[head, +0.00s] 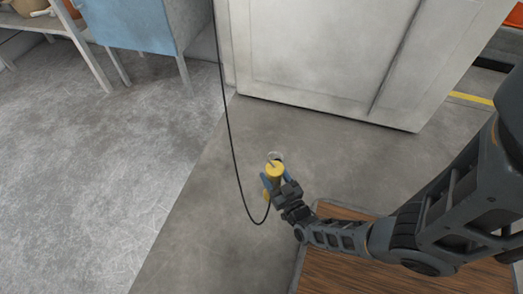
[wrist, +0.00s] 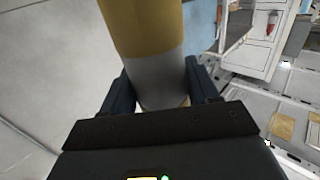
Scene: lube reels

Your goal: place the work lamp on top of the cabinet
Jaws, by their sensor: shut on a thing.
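The work lamp (head: 275,170) is a yellow cylinder with a clear or wire-like end, held above the floor in the head view. In the wrist view the lamp (wrist: 148,65) shows a yellow part and a grey part between the two fingers. My gripper (head: 276,182) is shut on it; in the wrist view my gripper (wrist: 160,88) has one finger on each side of the grey part. A thin black cable (head: 231,140) hangs from above and loops up towards the lamp. A blue cabinet (head: 130,25) stands on legs at the upper left; its top is out of view.
A large whitish cabinet-like body (head: 320,45) stands behind the gripper, its top cut off. A wood-planked surface (head: 350,275) lies under my arm. A bench (head: 35,20) stands at the far left. The grey floor (head: 110,170) at left is clear. The wrist view shows drawers (wrist: 255,45) at the right.

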